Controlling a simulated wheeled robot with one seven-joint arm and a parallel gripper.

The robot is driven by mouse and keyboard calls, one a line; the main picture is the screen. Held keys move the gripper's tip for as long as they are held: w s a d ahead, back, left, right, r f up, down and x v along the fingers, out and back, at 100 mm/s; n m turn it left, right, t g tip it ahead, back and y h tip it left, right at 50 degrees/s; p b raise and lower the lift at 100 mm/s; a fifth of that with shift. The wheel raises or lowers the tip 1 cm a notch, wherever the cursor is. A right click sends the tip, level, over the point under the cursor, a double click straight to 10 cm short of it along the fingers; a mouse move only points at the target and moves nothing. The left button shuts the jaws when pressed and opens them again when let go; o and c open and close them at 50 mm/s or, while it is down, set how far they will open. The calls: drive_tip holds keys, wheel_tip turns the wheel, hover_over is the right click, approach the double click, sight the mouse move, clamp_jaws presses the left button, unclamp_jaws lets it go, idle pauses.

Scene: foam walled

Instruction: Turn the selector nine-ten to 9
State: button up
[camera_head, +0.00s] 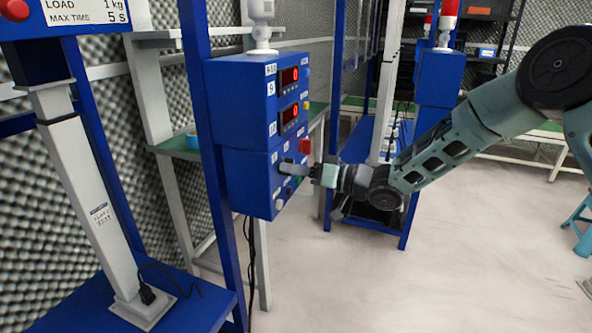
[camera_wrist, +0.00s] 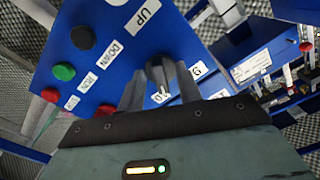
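The selector nine-ten (camera_wrist: 160,74) is a grey knob on the blue control box. In the wrist view it sits between the two fingers of my gripper (camera_wrist: 161,80). The fingers are apart, one on each side of the knob; I cannot tell whether they press on it. A white label by the right finger seems to read 9, and one below the knob seems to read 10, partly hidden. I cannot read the knob's pointing direction with certainty.
Beside the knob are a black button (camera_wrist: 83,37), a green button (camera_wrist: 64,72), a red button (camera_wrist: 50,95) and labels UP, DOWN and RUN. Two red displays (camera_head: 289,76) sit above. A blue post (camera_head: 203,130) stands left of the box.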

clamp_jaws()
drive_tip(key=shift+n, duration=0.3)
drive_tip(key=shift+n+b, duration=3.95)
drive_tip(key=shift+n, duration=1.65)
drive_tip(key=shift+w, duration=0.1)
